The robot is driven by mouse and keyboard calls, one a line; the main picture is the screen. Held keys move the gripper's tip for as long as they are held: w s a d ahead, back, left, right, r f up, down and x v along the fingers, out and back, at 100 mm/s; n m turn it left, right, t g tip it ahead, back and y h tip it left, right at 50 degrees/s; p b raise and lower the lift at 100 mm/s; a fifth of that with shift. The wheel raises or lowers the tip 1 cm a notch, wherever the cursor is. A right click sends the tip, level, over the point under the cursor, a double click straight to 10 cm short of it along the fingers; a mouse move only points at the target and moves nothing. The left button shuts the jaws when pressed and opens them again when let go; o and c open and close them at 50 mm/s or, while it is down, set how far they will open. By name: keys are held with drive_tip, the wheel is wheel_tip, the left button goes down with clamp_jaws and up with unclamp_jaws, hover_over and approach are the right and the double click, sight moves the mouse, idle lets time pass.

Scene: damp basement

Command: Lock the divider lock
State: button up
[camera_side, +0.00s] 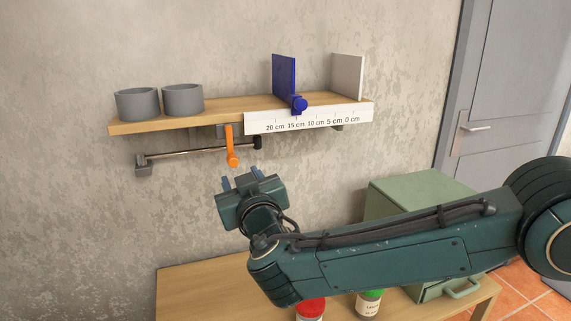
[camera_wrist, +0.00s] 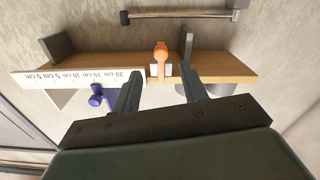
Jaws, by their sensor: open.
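An orange lever (camera_side: 231,147) hangs down from the front of the wooden shelf, its rounded end lowest. It also shows in the wrist view (camera_wrist: 160,62), where the shelf appears upside down. A blue divider plate (camera_side: 284,78) stands on the shelf, with a blue knob (camera_side: 299,103) at its front, near the 15 cm mark. The knob also shows in the wrist view (camera_wrist: 95,98). My gripper (camera_side: 241,178) is open and empty, below the orange lever in the side view. In the wrist view the lever shows between the fingertips (camera_wrist: 161,70); contact is not visible.
The shelf (camera_side: 215,106) carries two grey pots (camera_side: 160,101), a pale end plate (camera_side: 348,75) and a white scale strip (camera_side: 310,119). A metal rail (camera_side: 200,150) runs below. A table (camera_side: 195,290) underneath holds a green box (camera_side: 415,200) and jars with red and green lids.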

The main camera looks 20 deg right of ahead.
drive_tip(key=shift+s, duration=2.55)
drive_tip(key=d+r+m+g+h, duration=0.2)
drive_tip(key=d+r+m+g, duration=0.15)
drive_tip(key=d, duration=1.15)
drive_tip(key=s+d+r+g, duration=0.1)
drive_tip(key=s+d+g, duration=0.15)
drive_tip(key=d, duration=0.45)
drive_tip(key=s+d+r+g, duration=0.1)
drive_tip(key=s+d+r, duration=0.1)
drive_tip(key=s+d, duration=0.35)
drive_tip(key=s+d+f+g, duration=0.1)
drive_tip(key=s+d+f, duration=0.1)
drive_tip(key=s, duration=0.7)
drive_tip(key=s+d+f+g+y, duration=0.1)
drive_tip(key=s+d+f+g, duration=0.1)
drive_tip(key=s+d, duration=0.3)
drive_tip(key=s+d+f+n+g+y, duration=0.1)
drive_tip(key=s+d+f+g, duration=0.1)
drive_tip(key=s, duration=1.2)
drive_tip(key=shift+d+f, duration=0.3)
drive_tip(key=shift+d, duration=0.6)
